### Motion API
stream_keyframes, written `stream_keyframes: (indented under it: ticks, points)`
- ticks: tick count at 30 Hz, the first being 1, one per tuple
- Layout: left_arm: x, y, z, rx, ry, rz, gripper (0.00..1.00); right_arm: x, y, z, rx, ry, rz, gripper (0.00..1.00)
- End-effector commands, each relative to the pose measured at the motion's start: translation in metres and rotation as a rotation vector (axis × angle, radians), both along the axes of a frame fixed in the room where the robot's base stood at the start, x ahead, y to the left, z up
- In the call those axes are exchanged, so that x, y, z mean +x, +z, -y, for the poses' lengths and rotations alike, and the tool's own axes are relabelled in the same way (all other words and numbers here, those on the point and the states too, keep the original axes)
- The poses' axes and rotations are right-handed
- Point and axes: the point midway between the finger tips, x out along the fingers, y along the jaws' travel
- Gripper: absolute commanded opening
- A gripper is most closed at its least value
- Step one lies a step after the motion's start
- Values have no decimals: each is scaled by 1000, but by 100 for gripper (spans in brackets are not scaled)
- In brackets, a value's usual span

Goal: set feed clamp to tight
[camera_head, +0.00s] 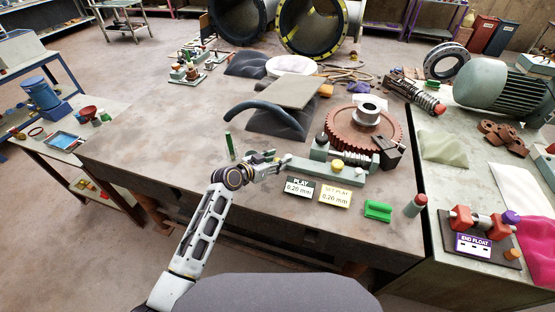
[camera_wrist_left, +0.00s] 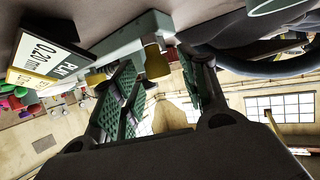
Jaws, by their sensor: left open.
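No part is readably labelled as the feed clamp. My left gripper (camera_head: 277,159) is at the fixture's left end. In the left wrist view the gripper (camera_wrist_left: 165,88) is open, its two green-padded fingers apart. A yellow piece (camera_wrist_left: 157,63) on the fixture's pale green block (camera_wrist_left: 132,38) shows between the fingers, near their tips. I cannot tell whether a finger touches it. My right gripper is not in view.
A rust-brown gear wheel (camera_head: 350,136) stands behind the fixture. PLAY (camera_head: 299,187) and SET PLAY (camera_head: 335,196) signs, both reading 0.20 mm or similar, lie in front. A green block (camera_head: 377,211) is to the right. A dark curved hose (camera_head: 262,109) is behind my gripper. The table's left part is clear.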

Motion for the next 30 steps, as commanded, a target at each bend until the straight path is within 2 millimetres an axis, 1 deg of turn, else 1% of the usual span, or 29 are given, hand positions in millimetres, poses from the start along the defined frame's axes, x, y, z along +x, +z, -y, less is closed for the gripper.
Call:
stream_keyframes:
  ticks: [6, 18, 20, 28, 29, 30]
  points:
    - [8, -4, 7, -1, 0, 1, 44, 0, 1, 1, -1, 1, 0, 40]
    - [9, -5, 9, -1, 0, 1, 44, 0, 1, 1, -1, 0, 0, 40]
    - [9, -5, 9, -1, 0, 1, 37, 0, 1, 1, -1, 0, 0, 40]
    - [9, -5, 9, -1, 0, 1, 2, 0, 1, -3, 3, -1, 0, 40]
    - [9, -5, 9, 0, 0, 1, 0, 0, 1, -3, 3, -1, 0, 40]
    - [9, -5, 9, -1, 0, 1, 0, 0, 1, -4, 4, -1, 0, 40]
